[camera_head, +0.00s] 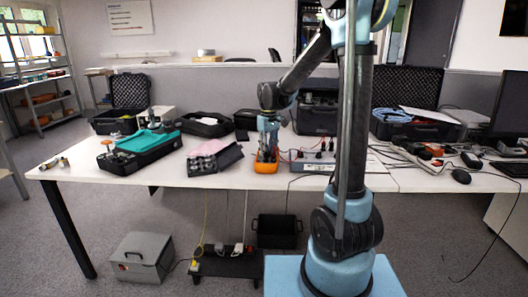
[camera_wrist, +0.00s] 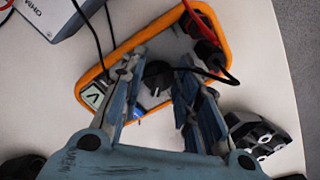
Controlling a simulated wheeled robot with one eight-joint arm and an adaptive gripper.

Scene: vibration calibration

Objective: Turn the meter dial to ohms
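The meter (camera_wrist: 226,55) has an orange rim and a grey face, and lies on the white table. Its dark round dial (camera_wrist: 157,76) is near the middle of the face. A small screen (camera_wrist: 94,95) showing a "V" is at its left end. My gripper (camera_wrist: 160,58) is open, with one finger on each side of the dial in the wrist view. I see a gap between the dial and the fingers, but cannot tell their height over it. In the head view the meter (camera_head: 265,166) shows below my gripper (camera_head: 268,143), which hides part of it.
Black and red leads (camera_wrist: 205,72) plug into the meter's right end and cross near the right finger. A grey box (camera_head: 313,162) with leads stands right of the meter. Open cases stand around the table.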

